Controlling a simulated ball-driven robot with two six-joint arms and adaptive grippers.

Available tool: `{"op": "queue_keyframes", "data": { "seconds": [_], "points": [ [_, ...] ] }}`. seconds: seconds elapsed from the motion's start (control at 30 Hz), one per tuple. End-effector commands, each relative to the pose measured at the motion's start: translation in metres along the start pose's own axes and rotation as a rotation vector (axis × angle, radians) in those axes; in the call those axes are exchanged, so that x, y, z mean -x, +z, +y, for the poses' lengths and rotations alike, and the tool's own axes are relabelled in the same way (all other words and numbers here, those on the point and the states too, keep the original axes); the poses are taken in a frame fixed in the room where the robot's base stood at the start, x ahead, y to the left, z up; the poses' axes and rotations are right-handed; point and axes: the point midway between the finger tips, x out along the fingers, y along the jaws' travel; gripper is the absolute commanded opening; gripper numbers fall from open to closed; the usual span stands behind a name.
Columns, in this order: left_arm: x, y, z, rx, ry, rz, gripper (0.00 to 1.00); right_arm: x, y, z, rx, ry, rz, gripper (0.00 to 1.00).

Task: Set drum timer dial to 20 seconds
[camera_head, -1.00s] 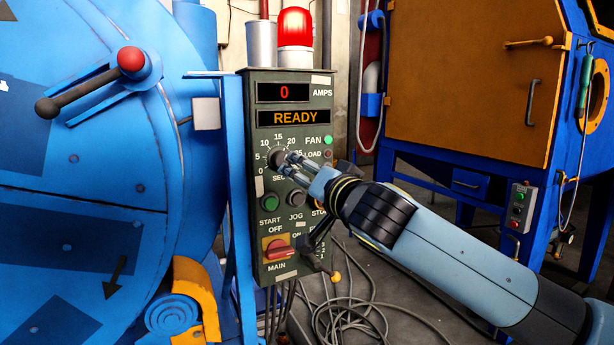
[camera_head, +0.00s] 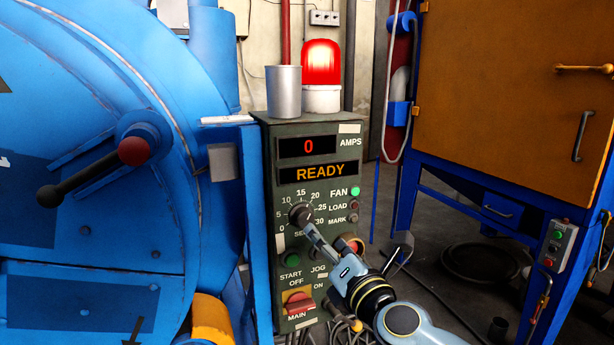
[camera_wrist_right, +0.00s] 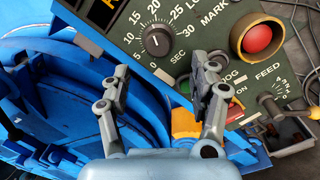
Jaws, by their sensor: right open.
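The timer dial (camera_head: 300,212) is a small dark round knob inside a printed 0 to 30 second scale on the green control panel (camera_head: 345,135). In the right wrist view the dial (camera_wrist_right: 157,40) shows whole with a pale pointer line; I cannot tell its exact setting. My right gripper (camera_head: 314,228) reaches up from the lower right, its fingers close to the dial's lower right edge. In the wrist view my right gripper (camera_wrist_right: 165,74) is open and empty, with the dial beyond the gap between its fingertips. My left gripper is not in view.
The READY display (camera_head: 320,173) is lit above the dial. A red stop button (camera_head: 351,246), the green start button (camera_head: 290,258) and the red main switch (camera_head: 298,303) sit below. The blue drum (camera_head: 90,100) stands close on the left; an orange-doored cabinet (camera_head: 510,110) stands right.

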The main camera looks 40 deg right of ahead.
Motion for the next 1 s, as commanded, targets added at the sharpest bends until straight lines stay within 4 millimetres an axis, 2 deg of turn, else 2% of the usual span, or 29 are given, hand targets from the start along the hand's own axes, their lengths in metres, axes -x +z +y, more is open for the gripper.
{"op": "queue_keyframes", "data": {
  "seconds": [0.03, 0.17, 0.27, 0.37, 0.7, 0.83, 1.0],
  "points": [
    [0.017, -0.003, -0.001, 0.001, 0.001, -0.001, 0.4, 0.007, 0.005, 0.008, -0.002, -0.017, 0.008, 0.62],
    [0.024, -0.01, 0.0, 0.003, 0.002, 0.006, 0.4, 0.016, 0.002, 0.008, -0.018, -0.039, 0.02, 0.62],
    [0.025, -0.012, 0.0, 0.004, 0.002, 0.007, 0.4, 0.012, 0.001, 0.006, -0.018, -0.042, 0.022, 0.62],
    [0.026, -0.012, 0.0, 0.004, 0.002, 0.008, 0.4, -0.002, 0.0, 0.005, -0.019, -0.041, 0.021, 0.62],
    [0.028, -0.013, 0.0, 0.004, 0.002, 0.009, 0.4, -0.068, -0.001, 0.002, -0.021, -0.041, 0.021, 0.62],
    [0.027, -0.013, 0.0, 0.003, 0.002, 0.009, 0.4, -0.083, -0.002, 0.001, -0.022, -0.041, 0.021, 0.62],
    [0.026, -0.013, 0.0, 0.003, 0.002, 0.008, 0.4, -0.09, -0.002, 0.0, -0.021, -0.041, 0.021, 0.62]
  ]
}}
